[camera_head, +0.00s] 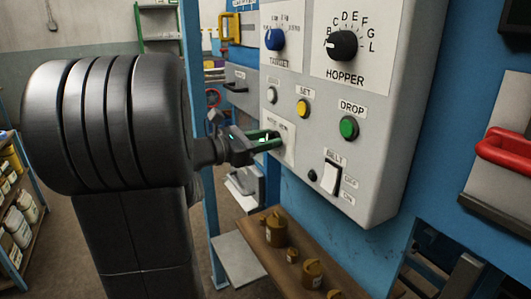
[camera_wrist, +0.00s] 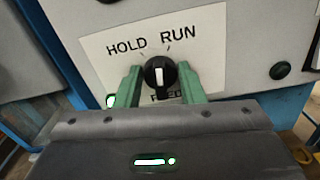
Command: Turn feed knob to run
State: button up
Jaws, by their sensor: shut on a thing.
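The feed knob (camera_wrist: 160,75) is a round black knob with a white pointer line, on a white label plate (camera_wrist: 215,40) marked HOLD on the left and RUN on the right. In the wrist view its pointer stands nearly straight up, between the two marks. My gripper (camera_wrist: 160,84) has a green finger on each side of the knob and is shut on it. The word FEED below is partly hidden. In the head view my gripper (camera_head: 267,140) reaches the lower left of the grey control panel (camera_head: 385,185), and the knob is hidden there.
Above are a blue TARGET knob (camera_head: 275,39) and a black HOPPER knob (camera_head: 342,45). Beside my gripper are a yellow SET button (camera_head: 303,108), a green DROP button (camera_head: 348,127) and a BELT switch (camera_head: 331,178).

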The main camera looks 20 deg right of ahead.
jog(key=m+b, duration=0.4)
jog(key=shift+s+f+b, duration=0.1)
jog(key=shift+b, duration=0.25)
jog(key=shift+m, duration=0.3)
jog(key=o, duration=1)
jog(key=shift+c, duration=0.2)
jog(key=s+a, duration=0.1)
jog(key=a, duration=1.2)
jog(key=shift+a, duration=0.4)
